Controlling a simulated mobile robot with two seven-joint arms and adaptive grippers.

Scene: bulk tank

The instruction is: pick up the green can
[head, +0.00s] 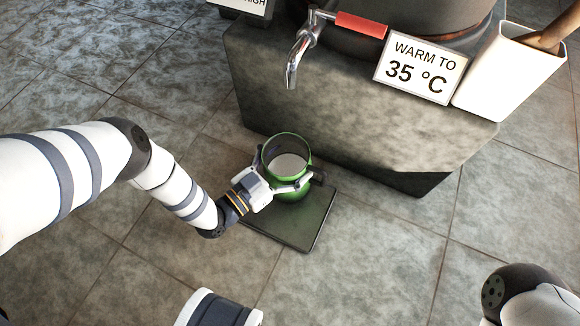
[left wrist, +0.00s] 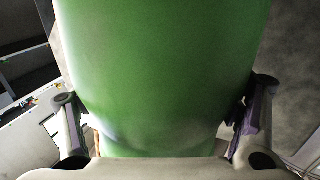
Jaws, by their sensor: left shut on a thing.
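The green can (head: 302,180) stands open end up over the dark square plate, with something whitish inside it. I cannot tell whether its base touches the plate. My left gripper (head: 284,176) has one finger on each side of the can and is shut on it. In the left wrist view the can (left wrist: 165,75) fills the middle, between the two fingers. Its lower part is partly hidden behind the gripper. My right gripper is not in view; only part of my right arm shows at the lower right.
The dark plate (head: 306,230) lies on the tiled floor. Behind it is a stone block (head: 340,130) with a tank, a red-handled tap (head: 298,55) overhanging the front, a "WARM TO 35 °C" sign (head: 420,68) and a white container (head: 510,72).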

